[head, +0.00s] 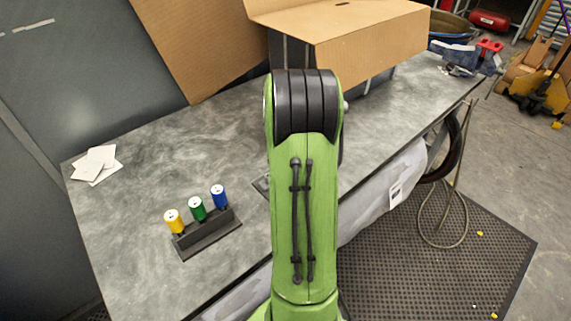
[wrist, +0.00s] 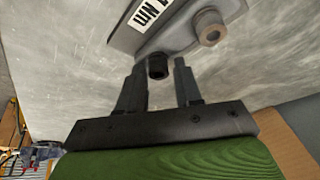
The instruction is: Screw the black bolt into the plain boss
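In the wrist view, the black bolt (wrist: 157,67) shows between the tips of my gripper (wrist: 160,72). It looks close to the left finger, with a narrow gap to the right finger, so the fingers appear open around it. Its far end meets the underside of a grey fixture block (wrist: 180,36) with a white label, and how deep it sits is hidden. A second round boss (wrist: 210,28) with a brownish end stands on the same block, to the right and clear of the fingers. In the head view my arm hides the gripper, bolt and most of the fixture.
A dark rack (head: 207,236) holds yellow (head: 173,222), green (head: 197,209) and blue (head: 218,197) cylinders on the grey bench (head: 130,240). White cards (head: 95,164) lie at the far left. A cardboard box (head: 370,45) stands behind my arm. The bench around the rack is clear.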

